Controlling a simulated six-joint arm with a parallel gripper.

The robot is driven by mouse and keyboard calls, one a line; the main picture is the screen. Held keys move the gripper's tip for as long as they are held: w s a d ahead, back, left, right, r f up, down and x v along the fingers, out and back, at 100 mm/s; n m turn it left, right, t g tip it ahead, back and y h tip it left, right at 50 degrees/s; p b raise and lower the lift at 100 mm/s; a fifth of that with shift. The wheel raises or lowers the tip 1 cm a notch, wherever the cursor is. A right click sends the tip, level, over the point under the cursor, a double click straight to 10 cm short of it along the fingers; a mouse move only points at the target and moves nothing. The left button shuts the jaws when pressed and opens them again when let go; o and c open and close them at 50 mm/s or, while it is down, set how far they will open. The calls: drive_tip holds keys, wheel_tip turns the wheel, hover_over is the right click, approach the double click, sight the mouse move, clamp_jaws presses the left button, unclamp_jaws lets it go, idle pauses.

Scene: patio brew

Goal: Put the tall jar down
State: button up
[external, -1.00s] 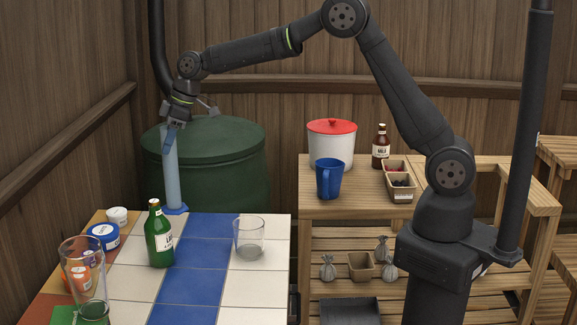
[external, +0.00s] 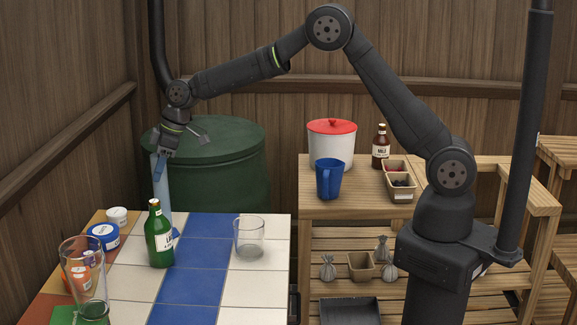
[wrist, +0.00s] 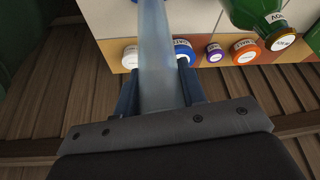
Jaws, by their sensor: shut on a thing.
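The tall jar (external: 163,190) is a slim, pale blue, see-through cylinder with a blue foot. My gripper (external: 162,158) is shut on its upper part from above; the jar stands nearly upright over the tiled table (external: 258,292), behind the green bottle (external: 158,240). The bottle hides part of the jar's lower end, so I cannot tell if the foot touches the tiles. In the wrist view the jar (wrist: 154,50) runs away between the two blue fingers of my gripper (wrist: 157,92).
A clear glass tumbler (external: 249,238) stands right of the bottle. A tall clear glass (external: 84,280) and several small tubs, one blue-and-white (external: 103,236), line the left side. The blue tile strip in the middle is mostly clear. A dark green barrel (external: 230,165) stands behind the table.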

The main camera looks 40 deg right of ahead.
drive_tip(key=o, duration=1.3)
drive_tip(key=shift+c, duration=0.2)
drive_tip(key=v, duration=1.2)
drive_tip(key=shift+r, duration=0.2)
drive_tip(key=a+x, duration=0.1)
drive_tip(key=x, duration=0.8)
drive_tip(key=shift+w+r, duration=0.3)
